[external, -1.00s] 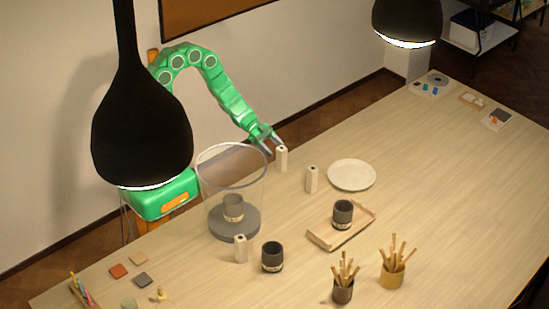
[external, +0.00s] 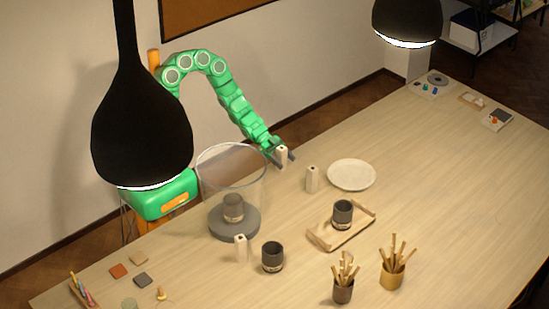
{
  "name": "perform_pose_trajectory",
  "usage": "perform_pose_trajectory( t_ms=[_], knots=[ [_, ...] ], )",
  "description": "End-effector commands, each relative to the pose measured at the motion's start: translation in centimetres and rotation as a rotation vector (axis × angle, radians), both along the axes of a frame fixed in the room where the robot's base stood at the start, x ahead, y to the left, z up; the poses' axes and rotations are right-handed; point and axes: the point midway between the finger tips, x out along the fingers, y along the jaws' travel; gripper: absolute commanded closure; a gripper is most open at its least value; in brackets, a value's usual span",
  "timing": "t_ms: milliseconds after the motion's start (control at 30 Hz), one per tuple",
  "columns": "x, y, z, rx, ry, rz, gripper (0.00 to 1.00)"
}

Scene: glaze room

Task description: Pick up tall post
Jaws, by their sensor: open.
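Three pale cream posts stand upright on the wooden table; their heights look close, and I cannot tell for sure which is the tall post. One post (external: 281,160) stands at the table's back edge, at my gripper. A second post (external: 312,179) is to its right and nearer. A third post (external: 240,249) stands at the front left, by the glass cylinder. My gripper (external: 281,156) is open, low at the back post, with its fingers seemingly on either side of it. I cannot tell whether the fingers touch it.
A clear cylinder (external: 232,162) on a dark round base (external: 236,228) stands left of my gripper, with a grey cup inside. A white plate (external: 351,174) and a wooden tray (external: 325,238) with a dark cup lie right. A black lamp (external: 140,140) hangs at the left.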

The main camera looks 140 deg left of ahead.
Motion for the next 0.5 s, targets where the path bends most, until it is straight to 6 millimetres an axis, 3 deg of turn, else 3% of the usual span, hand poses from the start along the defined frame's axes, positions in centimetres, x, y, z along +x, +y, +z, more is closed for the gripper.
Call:
perform_pose_trajectory(
  t_ms=[367, 500],
  knots=[
    [0.49, 0.01, -0.18, 0.000, 0.000, 0.000, 0.32],
    [0.48, 0.02, -0.17, 0.001, 0.000, 0.000, 0.52]
  ],
)
